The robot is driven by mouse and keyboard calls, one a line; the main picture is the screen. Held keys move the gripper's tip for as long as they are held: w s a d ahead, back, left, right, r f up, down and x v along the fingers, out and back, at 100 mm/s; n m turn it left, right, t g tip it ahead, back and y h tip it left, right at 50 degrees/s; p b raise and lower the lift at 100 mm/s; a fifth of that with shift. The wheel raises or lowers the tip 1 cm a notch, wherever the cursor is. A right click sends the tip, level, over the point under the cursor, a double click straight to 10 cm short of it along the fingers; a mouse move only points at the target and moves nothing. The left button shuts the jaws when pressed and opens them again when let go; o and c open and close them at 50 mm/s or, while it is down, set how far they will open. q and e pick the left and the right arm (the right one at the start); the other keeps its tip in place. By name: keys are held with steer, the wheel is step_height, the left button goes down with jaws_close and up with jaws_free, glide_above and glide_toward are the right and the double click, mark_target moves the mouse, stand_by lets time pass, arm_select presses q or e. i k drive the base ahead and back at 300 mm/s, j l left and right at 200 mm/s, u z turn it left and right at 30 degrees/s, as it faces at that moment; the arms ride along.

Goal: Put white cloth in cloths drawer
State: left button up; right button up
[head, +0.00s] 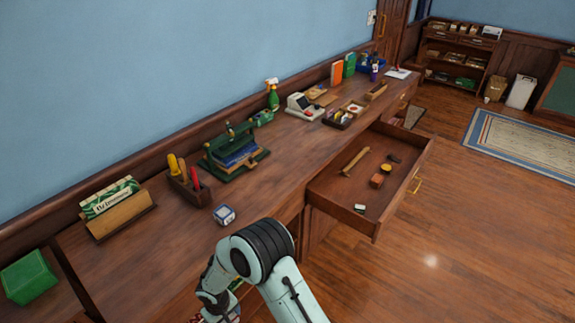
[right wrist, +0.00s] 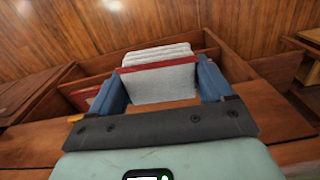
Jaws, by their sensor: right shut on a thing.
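The white cloth (right wrist: 160,85) shows in the right wrist view between the two blue fingers of my right gripper (right wrist: 162,80). The gripper is shut on it. A dark red band crosses above the held part, and a white ribbed piece (right wrist: 157,54) lies just beyond; I cannot tell if it is the same cloth. Below and around them is an open wooden compartment (right wrist: 222,60), like a drawer. In the head view my right arm reaches down at the bottom centre, and its gripper is mostly hidden beside the counter front. My left gripper is not in view.
An open drawer (head: 340,208) holds a hammer (head: 355,160) and small items, jutting out right of my arm. The long counter (head: 130,250) carries a green press (head: 235,150), a tool holder (head: 188,185) and a small box (head: 224,215).

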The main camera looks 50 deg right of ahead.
mark_target(365, 198)
steer(key=l+u, duration=0.15)
steer(key=l, duration=0.15)
steer(key=k+l+u, duration=0.35)
steer(key=l+u, duration=0.3)
steer(key=k+l+u, duration=0.25)
steer(key=u, duration=0.2)
steer(key=k+l+u, duration=0.25)
steer(key=u, duration=0.25)
steer(key=k+l+u, duration=0.25)
steer(key=u, duration=0.2)
steer(key=k+u, duration=0.15)
steer(key=k, duration=0.85)
steer(key=k+l+z, duration=0.15)
steer(key=k+z, duration=0.25)
steer(key=k+l+z, duration=0.35)
steer(key=k, duration=0.25)
steer(key=k+l+z, duration=0.4)
steer(key=k, duration=0.1)
